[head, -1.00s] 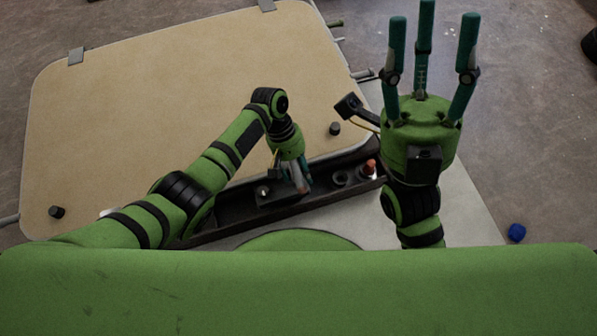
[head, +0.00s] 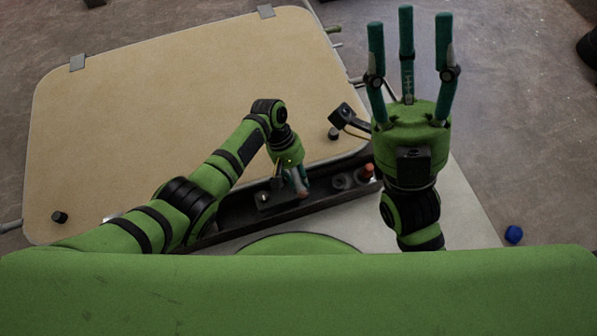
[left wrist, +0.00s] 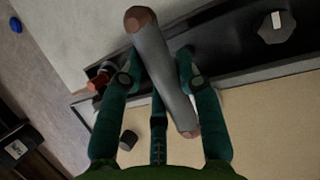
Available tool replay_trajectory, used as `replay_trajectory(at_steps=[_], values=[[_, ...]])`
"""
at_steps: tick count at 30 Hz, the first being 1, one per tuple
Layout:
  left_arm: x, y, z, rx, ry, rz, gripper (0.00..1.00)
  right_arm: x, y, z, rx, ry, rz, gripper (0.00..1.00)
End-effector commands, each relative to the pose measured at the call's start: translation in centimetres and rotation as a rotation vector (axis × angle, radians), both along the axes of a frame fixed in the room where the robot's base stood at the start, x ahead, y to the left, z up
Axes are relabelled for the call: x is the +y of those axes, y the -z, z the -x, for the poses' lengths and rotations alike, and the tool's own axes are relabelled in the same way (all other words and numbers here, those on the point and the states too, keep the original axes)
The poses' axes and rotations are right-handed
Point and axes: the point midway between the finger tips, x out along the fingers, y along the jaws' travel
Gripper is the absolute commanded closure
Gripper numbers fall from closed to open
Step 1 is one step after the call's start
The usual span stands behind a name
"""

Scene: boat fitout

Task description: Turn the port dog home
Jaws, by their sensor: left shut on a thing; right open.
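The tan hatch panel (head: 190,90) has two black knobs that look like dogs, one at its near left corner (head: 60,217) and one at its near right corner (head: 333,133). I cannot tell from the pictures which is the port dog. My left gripper (head: 299,190) is over the dark tray, apart from both knobs. It is shut on a grey bar with brownish ends (left wrist: 160,70), which lies slanted between the fingers. One black knob (left wrist: 128,139) shows beside the fingers in the left wrist view. My right gripper (head: 407,20) is open and empty, fingers pointing away.
The long dark tray (head: 235,228) along the panel's near edge holds an orange-red piece (head: 367,171), a round dark socket and a dark block with a light stud (head: 264,198). A blue piece (head: 513,234) lies on the floor at right. Grey clips (head: 77,62) sit on the panel's far edge.

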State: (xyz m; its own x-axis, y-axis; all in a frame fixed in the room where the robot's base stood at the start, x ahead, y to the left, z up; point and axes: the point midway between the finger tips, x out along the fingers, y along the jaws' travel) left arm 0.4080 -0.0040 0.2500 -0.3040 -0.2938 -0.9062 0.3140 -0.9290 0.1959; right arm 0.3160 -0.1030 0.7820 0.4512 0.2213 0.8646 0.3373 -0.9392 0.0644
Motion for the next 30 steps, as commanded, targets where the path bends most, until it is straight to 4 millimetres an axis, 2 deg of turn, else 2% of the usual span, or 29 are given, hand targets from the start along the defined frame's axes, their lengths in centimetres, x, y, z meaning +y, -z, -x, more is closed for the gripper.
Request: replay_trajectory(at_steps=[6, 7, 9, 19, 22, 26, 30], values=[[0.1, 0.2, 0.0, 0.001, -0.007, -0.002, 0.99, 0.0, 0.1, 0.0, 0.0, 0.0, 0.001, 0.51], [0.1, 0.2, 0.0, 0.001, -0.007, -0.002, 0.62, 0.0, 0.1, 0.0, 0.0, 0.0, 0.001, 0.51], [0.1, 0.2, 0.0, 0.001, -0.007, -0.002, 0.41, 0.0, 0.1, 0.0, -0.001, 0.0, 0.0, 0.51], [0.1, 0.0, 0.0, 0.001, -0.004, -0.001, 0.41, 0.0, 0.1, 0.0, -0.002, -0.001, -0.001, 0.51], [0.2, -0.6, -0.3, -0.001, -0.004, 0.0, 0.41, 0.0, 0.1, 0.0, -0.001, -0.001, 0.0, 0.51], [0.8, -2.4, -0.9, -0.004, -0.004, 0.001, 0.41, 0.0, 0.1, 0.0, -0.002, -0.001, 0.0, 0.51], [1.7, -5.2, -1.9, -0.004, -0.005, 0.0, 0.41, 0.0, 0.1, 0.0, -0.002, -0.001, 0.0, 0.51]])
